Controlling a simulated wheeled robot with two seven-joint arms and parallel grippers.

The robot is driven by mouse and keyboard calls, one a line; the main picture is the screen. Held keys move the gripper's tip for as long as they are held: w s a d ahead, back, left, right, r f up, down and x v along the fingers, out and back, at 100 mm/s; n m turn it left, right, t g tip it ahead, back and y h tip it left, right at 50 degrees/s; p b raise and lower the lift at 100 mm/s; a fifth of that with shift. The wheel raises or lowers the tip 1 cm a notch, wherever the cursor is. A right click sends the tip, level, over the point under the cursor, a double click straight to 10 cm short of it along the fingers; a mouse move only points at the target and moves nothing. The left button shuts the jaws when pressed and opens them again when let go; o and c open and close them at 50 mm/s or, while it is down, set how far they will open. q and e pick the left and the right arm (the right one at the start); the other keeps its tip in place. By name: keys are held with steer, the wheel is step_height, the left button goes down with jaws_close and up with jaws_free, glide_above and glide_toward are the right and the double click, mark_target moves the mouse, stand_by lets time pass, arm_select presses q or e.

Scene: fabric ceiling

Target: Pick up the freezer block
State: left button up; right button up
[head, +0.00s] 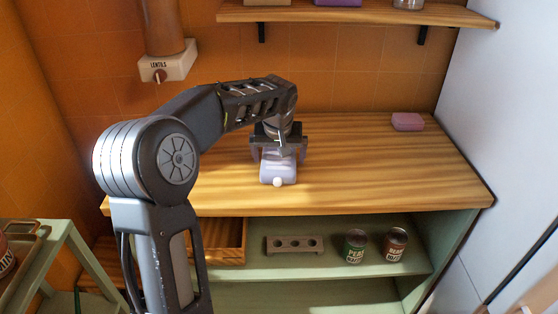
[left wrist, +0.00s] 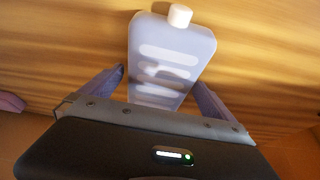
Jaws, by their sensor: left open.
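The freezer block (head: 278,172) is a pale lilac-blue flat block with a white cap, on the wooden counter (head: 370,165). In the left wrist view the freezer block (left wrist: 170,62) shows ridged slots on its face, with its cap at the far end. My left gripper (head: 278,156) is open over its rear part. In the left wrist view the fingers of my left gripper (left wrist: 163,85) stand on either side of the block, with a gap visible on each side. The block's near end is hidden behind the gripper body. My right gripper is not in view.
A mauve block (head: 407,121) lies at the counter's back right. Two cans, peas (head: 355,246) and beans (head: 395,244), and a holder with holes (head: 294,245) stand on the shelf below. A lentils dispenser (head: 167,65) hangs at the back left. The counter's right half is mostly clear.

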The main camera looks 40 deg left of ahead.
arm_select(q)
steer(key=c, duration=1.8)
